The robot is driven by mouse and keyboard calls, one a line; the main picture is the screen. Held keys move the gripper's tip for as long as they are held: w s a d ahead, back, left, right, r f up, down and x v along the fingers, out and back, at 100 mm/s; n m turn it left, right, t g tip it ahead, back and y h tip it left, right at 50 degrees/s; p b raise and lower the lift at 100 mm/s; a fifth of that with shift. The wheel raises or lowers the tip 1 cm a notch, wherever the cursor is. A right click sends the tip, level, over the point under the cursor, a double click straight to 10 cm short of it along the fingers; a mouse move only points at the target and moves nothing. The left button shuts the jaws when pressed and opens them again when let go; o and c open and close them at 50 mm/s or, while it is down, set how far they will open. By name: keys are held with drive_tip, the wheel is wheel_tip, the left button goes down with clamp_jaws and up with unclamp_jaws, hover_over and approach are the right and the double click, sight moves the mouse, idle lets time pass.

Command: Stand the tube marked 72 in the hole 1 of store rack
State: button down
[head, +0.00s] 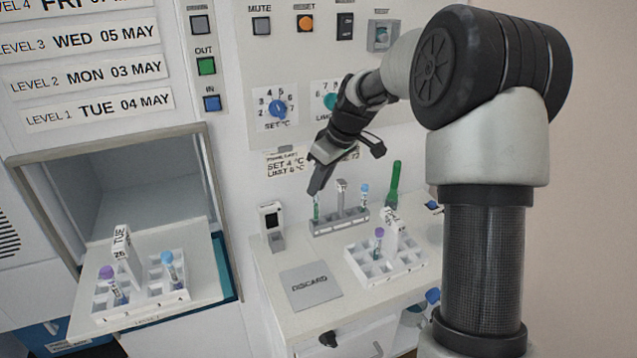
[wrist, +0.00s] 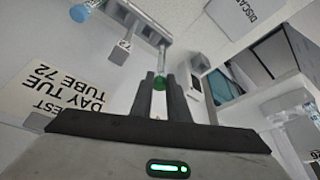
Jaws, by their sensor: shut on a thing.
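My gripper (head: 318,186) points down over the left end of a small grey rack (head: 340,224) on the counter. It is shut on a green-capped tube (head: 316,208). In the wrist view the green cap (wrist: 160,84) is between the fingers, and the clear tube runs to the rack end (wrist: 150,22); whether it is seated in a hole is unclear. Its number is not readable. A white rack (head: 107,312) with a TUE tag stands on the open hatch shelf, holding a purple-capped tube (head: 110,284) and a blue-capped tube (head: 170,266). Neither rack is visibly named store rack.
A blue-capped tube (head: 364,195) stands in the grey rack. A grey DISCARD pad (head: 311,286) lies in front. A card in the wrist view (wrist: 50,92) reads DAY TUE TUBE 72.

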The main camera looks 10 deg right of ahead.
drive_tip(key=shift+f, duration=0.4)
drive_tip(key=shift+f+b, duration=0.4)
drive_tip(key=shift+b, duration=0.1)
drive_tip(key=shift+f, duration=0.2)
idle(0.3)
drive_tip(key=shift+f+b, duration=0.35)
drive_tip(key=shift+b, duration=0.05)
drive_tip(key=shift+f, duration=0.1)
drive_tip(key=c, duration=1.6)
unclamp_jaws()
